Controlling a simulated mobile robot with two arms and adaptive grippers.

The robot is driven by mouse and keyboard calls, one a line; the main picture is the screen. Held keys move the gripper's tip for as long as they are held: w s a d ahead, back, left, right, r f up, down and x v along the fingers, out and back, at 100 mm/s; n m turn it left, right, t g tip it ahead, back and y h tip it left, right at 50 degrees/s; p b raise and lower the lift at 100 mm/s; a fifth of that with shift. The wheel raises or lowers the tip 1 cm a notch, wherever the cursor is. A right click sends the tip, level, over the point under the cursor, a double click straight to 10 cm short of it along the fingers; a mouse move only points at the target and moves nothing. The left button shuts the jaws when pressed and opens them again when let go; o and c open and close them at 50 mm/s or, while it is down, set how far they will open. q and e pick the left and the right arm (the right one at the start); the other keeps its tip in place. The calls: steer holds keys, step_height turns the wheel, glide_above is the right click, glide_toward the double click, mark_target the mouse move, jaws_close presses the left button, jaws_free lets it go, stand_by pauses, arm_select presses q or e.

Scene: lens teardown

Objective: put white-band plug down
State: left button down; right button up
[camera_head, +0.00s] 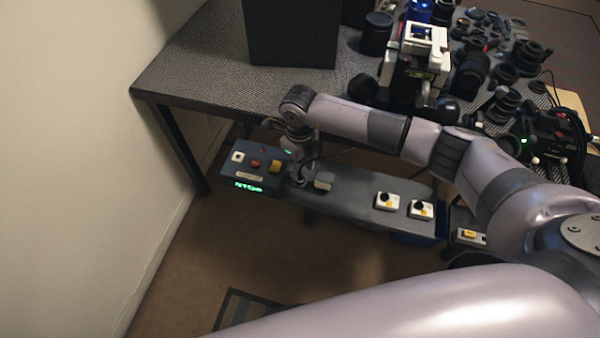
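My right gripper (298,176) points down at the left part of a long grey bench (345,198), just right of a dark control box (252,169). It is small and dark here, and I cannot tell whether its fingers are open or shut. A small light-topped block (323,185) sits on the bench just right of the fingers. A thin dark cable (335,155) runs right from near the gripper. I cannot make out the white-band plug; the gripper may hide it. My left gripper is not in view.
The control box has a red button, a yellow switch and a lit green display. Two white modules (387,201) (420,210) stand on the bench's right part. Behind is a dark table (220,75) crowded with lens parts. A wall (80,150) closes the left.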

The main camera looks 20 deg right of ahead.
mark_target(300, 176)
step_height(300, 176, up, 8)
steer(key=shift+w, duration=0.1)
stand_by(0.5)
